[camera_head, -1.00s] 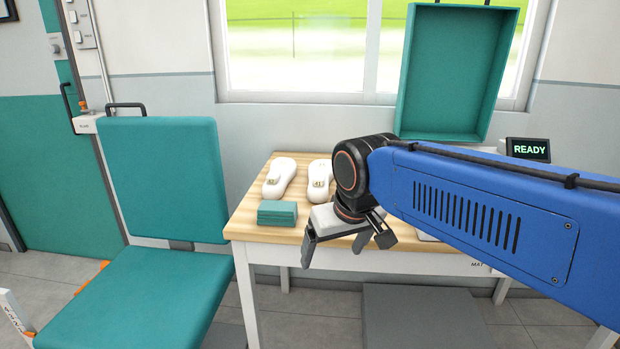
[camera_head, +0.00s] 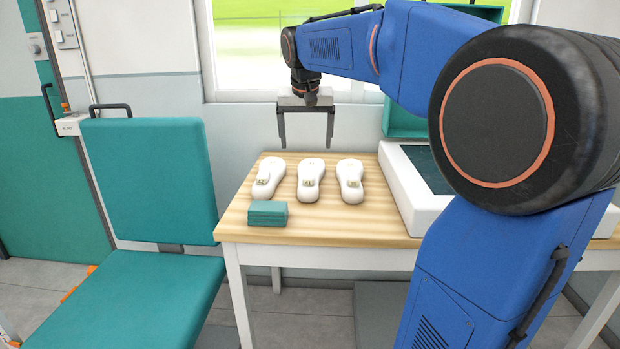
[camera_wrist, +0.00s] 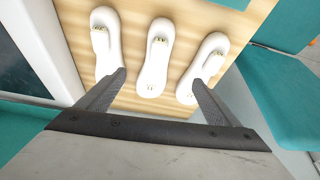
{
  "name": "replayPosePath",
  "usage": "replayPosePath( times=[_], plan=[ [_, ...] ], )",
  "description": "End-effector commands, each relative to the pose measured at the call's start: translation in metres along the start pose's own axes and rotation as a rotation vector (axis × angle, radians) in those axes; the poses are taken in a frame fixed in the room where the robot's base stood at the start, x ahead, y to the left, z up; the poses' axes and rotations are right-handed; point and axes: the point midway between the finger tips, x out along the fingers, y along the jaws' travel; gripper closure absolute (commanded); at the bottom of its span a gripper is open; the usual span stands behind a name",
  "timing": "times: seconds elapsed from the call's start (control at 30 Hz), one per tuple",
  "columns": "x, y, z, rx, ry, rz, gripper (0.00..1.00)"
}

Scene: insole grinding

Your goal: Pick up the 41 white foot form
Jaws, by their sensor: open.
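Three white foot forms lie side by side on the wooden table: a left one (camera_head: 268,179), a middle one (camera_head: 311,181) and a right one (camera_head: 350,181). Each has a small label, too small to read, so I cannot tell which is 41. My gripper (camera_head: 306,146) is open and empty above and behind the forms, fingers pointing down. In the wrist view the gripper (camera_wrist: 158,75) shows its open fingers on either side of the middle form (camera_wrist: 154,60). The other forms (camera_wrist: 106,40) and (camera_wrist: 204,68) lie to its left and right, partly behind the fingertips.
A stack of teal pads (camera_head: 268,214) lies at the table's (camera_head: 330,225) front left. A white machine with a dark top (camera_head: 400,180) stands to the right. A teal chair (camera_head: 150,190) is left of the table. A teal bin (camera_head: 398,122) stands behind.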

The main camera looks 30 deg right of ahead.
Motion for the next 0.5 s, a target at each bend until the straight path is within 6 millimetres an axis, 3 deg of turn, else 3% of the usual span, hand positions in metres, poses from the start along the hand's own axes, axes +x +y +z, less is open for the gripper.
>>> replayPosePath(
  times=[0.1,0.2,0.37,0.5],
  plan=[
    [0.004,0.000,-0.027,0.035,0.001,0.016,0.14],
    [0.004,0.001,-0.038,0.051,0.001,0.023,0.14],
    [0.015,0.001,-0.042,0.059,0.000,0.026,0.14],
    [0.038,0.002,-0.041,0.058,0.000,0.026,0.14]
  ],
)
